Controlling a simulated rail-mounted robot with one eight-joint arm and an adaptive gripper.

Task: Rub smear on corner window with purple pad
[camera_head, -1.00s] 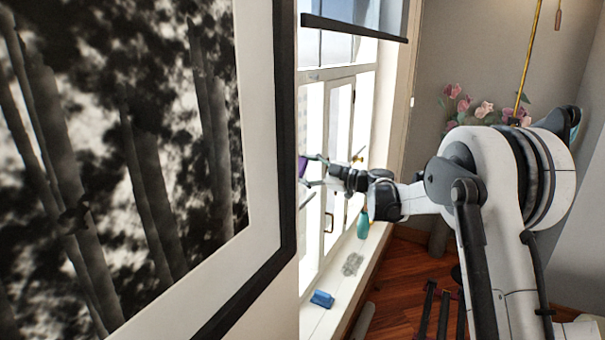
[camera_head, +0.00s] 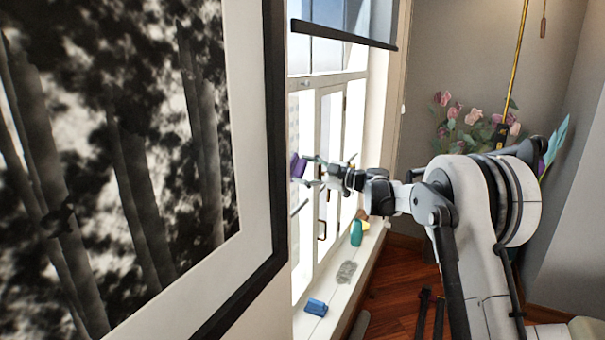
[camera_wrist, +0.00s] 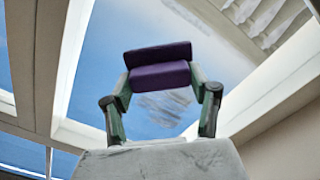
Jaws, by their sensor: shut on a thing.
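The purple pad (camera_wrist: 158,66) is held between the fingertips of my gripper (camera_wrist: 160,82) in the wrist view. My gripper is shut on it. In the head view the pad (camera_head: 298,167) shows at the tip of my gripper (camera_head: 312,172), in front of the bright window (camera_head: 330,130). In the wrist view a grey streaky smear (camera_wrist: 166,106) shows on the window glass (camera_wrist: 100,75), just below the pad and partly hidden by it. I cannot tell whether the pad touches the glass.
A grey patch (camera_head: 346,272) and a blue block (camera_head: 316,307) lie nearer. A framed picture (camera_head: 120,150) fills the left. Flowers (camera_head: 475,125) are at the back.

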